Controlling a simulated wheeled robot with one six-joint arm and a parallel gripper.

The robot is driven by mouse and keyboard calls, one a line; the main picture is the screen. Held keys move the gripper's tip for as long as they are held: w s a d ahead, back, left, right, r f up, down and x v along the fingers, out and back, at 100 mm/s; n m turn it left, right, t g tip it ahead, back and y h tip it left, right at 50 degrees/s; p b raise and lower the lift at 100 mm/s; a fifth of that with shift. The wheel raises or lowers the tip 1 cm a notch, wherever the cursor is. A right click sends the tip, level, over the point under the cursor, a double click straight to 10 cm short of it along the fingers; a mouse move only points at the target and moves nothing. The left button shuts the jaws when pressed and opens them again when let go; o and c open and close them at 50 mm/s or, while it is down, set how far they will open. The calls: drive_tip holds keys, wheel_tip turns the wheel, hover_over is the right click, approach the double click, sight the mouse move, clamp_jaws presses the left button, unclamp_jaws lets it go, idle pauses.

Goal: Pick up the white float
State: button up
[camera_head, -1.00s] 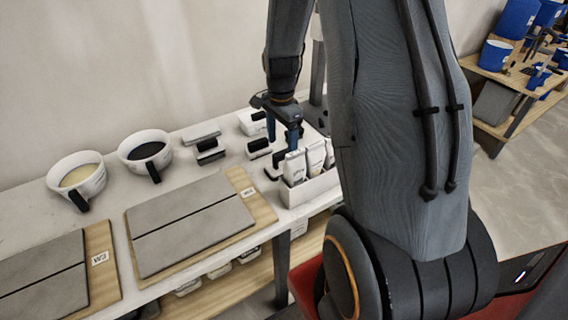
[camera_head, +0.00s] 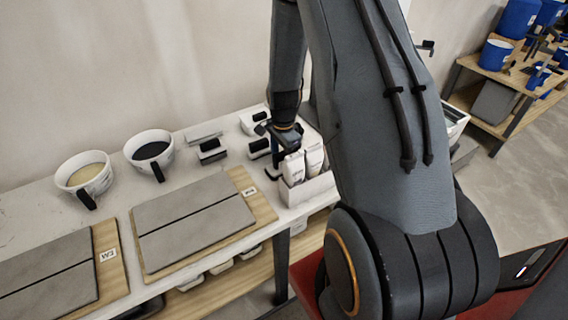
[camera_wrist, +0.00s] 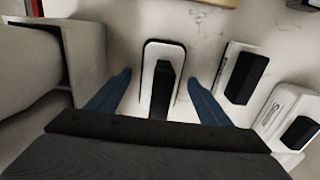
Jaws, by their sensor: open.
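The white float (camera_wrist: 152,52) has a pale base with a dark rim and a black handle. It lies on the bench in the middle of the wrist view. My gripper (camera_wrist: 160,80) is open, with one blue finger on each side of the float's handle. The fingers look apart from the handle, and I cannot tell how high they are above the bench. In the head view my gripper (camera_head: 281,153) hangs over the bench beside the white box of bags, and it and the arm mostly hide the float.
The white box (camera_head: 308,190) with bags stands close to my gripper. Other black-handled tools (camera_head: 211,152) lie nearby, two of them right of the float in the wrist view (camera_wrist: 238,74). Two white buckets (camera_head: 84,176) and grey tiles (camera_head: 193,220) on boards are further left.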

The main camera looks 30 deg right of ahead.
drive_tip(key=shift+c, duration=0.5)
drive_tip(key=c, duration=1.2)
